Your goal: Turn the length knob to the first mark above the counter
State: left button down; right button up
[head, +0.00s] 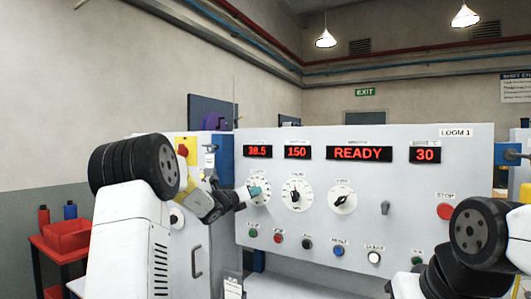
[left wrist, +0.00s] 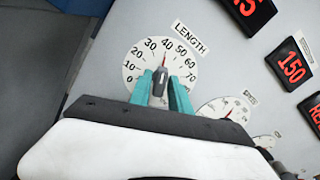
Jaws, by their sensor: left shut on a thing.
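In the head view the left gripper (head: 254,190) covers part of the length dial (head: 265,185). The red counter display (head: 257,151) above that dial appears to read 38.5. My right arm shows at lower right, but its gripper is out of frame.
The panel also holds a second dial (head: 297,195) and a third dial (head: 342,197) to the right. A row of coloured buttons (head: 307,244) runs below, and a red stop button (head: 446,211) is at the right. Displays read 150 (head: 297,152), READY (head: 359,152) and 30 (head: 425,154).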

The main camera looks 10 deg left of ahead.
pick_arm(q)
jog(key=c, duration=1.4)
grip_release()
jog(key=v, duration=0.7)
